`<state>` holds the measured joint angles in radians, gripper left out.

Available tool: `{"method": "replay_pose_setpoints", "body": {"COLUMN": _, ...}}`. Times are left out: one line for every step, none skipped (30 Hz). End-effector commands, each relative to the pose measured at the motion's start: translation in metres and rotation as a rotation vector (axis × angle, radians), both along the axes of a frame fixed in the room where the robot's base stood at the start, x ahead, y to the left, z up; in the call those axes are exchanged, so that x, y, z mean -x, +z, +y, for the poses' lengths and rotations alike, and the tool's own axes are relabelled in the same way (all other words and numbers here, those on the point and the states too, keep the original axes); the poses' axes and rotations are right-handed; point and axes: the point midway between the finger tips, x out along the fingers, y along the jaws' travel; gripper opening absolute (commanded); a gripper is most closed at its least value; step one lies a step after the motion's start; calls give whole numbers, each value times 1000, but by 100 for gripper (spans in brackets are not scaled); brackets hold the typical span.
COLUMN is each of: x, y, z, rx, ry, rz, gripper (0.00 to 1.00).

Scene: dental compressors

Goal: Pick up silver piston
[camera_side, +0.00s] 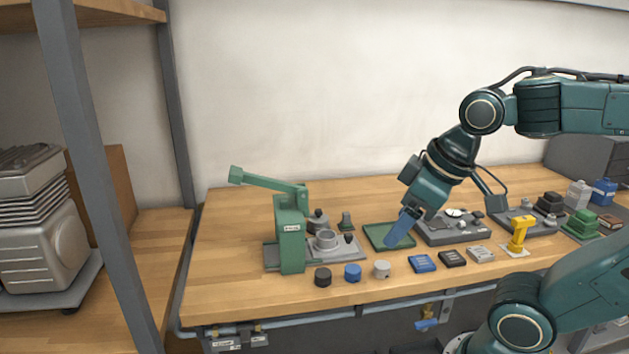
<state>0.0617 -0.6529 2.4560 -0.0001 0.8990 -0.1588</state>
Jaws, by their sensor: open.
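The silver piston (382,270) is a small light grey cylinder. It stands upright on the wooden table near the front edge, at the right end of a row with a blue piston (353,272) and a black piston (323,277). My gripper (394,240) hangs tilted above the table, behind and a little right of the silver piston. It is apart from the piston, over the right side of a green tray (377,242). The gripper is open; nothing shows between its blue fingers, which overlap in this view.
A green lever press (290,235) stands left, beside a grey fixture plate (345,252). Blue, black and grey blocks (422,263) lie right of the piston, then a yellow drill-like tool (519,235). Grey trays with parts (440,237) sit behind. The table's front left is clear.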

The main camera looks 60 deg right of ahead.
Motion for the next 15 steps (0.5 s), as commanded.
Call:
{"method": "replay_pose_setpoints", "body": {"x": -6, "y": -1, "z": -5, "rx": 18, "ry": 19, "rz": 22, "gripper": 63}}
{"method": "replay_pose_setpoints", "body": {"x": -10, "y": -2, "z": -8, "rx": 29, "ry": 35, "rz": 34, "gripper": 63}}
{"method": "replay_pose_setpoints", "body": {"x": -15, "y": -3, "z": -13, "rx": 45, "ry": 59, "rz": 51, "gripper": 63}}
{"method": "replay_pose_setpoints", "body": {"x": -19, "y": -4, "z": -16, "rx": 58, "ry": 78, "rz": 65, "gripper": 63}}
{"method": "replay_pose_setpoints", "body": {"x": -23, "y": -5, "z": -20, "rx": 69, "ry": 97, "rz": 78, "gripper": 63}}
{"method": "replay_pose_setpoints", "body": {"x": -28, "y": -6, "z": -25, "rx": 84, "ry": 124, "rz": 96, "gripper": 63}}
{"method": "replay_pose_setpoints", "body": {"x": -32, "y": -8, "z": -29, "rx": 94, "ry": 145, "rz": 111, "gripper": 63}}
{"method": "replay_pose_setpoints", "body": {"x": -35, "y": -9, "z": -33, "rx": 104, "ry": 165, "rz": 125, "gripper": 63}}
{"method": "replay_pose_setpoints", "body": {"x": -40, "y": -11, "z": -39, "rx": 116, "ry": 192, "rz": 143, "gripper": 63}}
{"method": "replay_pose_setpoints", "body": {"x": -44, "y": -13, "z": -43, "rx": 124, "ry": 214, "rz": 157, "gripper": 63}}
{"method": "replay_pose_setpoints", "body": {"x": -48, "y": -15, "z": -48, "rx": 132, "ry": 235, "rz": 171, "gripper": 63}}
{"method": "replay_pose_setpoints", "body": {"x": -52, "y": -18, "z": -54, "rx": 142, "ry": 263, "rz": 189, "gripper": 63}}
{"method": "replay_pose_setpoints", "body": {"x": -55, "y": -20, "z": -59, "rx": 148, "ry": 284, "rz": 203, "gripper": 63}}
{"method": "replay_pose_setpoints", "body": {"x": -59, "y": -23, "z": -64, "rx": 153, "ry": 306, "rz": 216, "gripper": 63}}
{"method": "replay_pose_setpoints", "body": {"x": -63, "y": -26, "z": -71, "rx": 159, "ry": 335, "rz": 234, "gripper": 63}}
